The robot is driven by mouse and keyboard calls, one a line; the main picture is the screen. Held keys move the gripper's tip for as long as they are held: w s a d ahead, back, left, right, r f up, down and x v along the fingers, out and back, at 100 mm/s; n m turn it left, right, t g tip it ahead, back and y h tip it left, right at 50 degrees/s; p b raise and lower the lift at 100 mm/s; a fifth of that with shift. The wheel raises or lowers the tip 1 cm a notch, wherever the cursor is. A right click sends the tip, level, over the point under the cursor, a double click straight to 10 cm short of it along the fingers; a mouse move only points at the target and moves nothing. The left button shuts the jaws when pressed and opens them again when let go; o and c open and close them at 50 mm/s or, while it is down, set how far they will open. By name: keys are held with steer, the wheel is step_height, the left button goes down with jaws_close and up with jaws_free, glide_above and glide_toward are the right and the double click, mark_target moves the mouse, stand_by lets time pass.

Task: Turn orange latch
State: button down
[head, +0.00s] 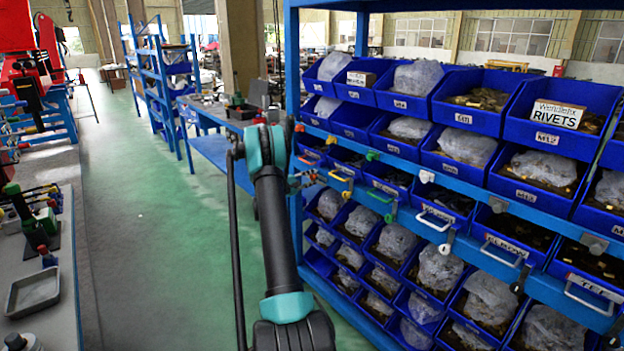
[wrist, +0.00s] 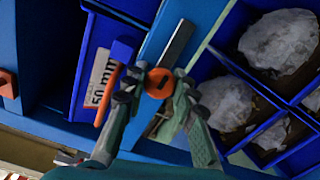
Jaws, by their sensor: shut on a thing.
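The orange latch (wrist: 160,82) is a round orange knob with a dark slot, set on a blue rail beside a grey metal strip in the wrist view. My gripper (wrist: 159,88) has its two dark fingers closed around the knob, one on each side.
The blue rack (head: 400,149) holds several rows of blue bins with bagged parts. Green floor (head: 150,220) is open to the left. A workbench (head: 40,270) stands at far left.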

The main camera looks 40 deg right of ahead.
steer(key=c, duration=1.2)
jaws_free()
steer(key=a, duration=0.8)
steer(key=s+a, duration=0.1)
steer(key=a, duration=0.3)
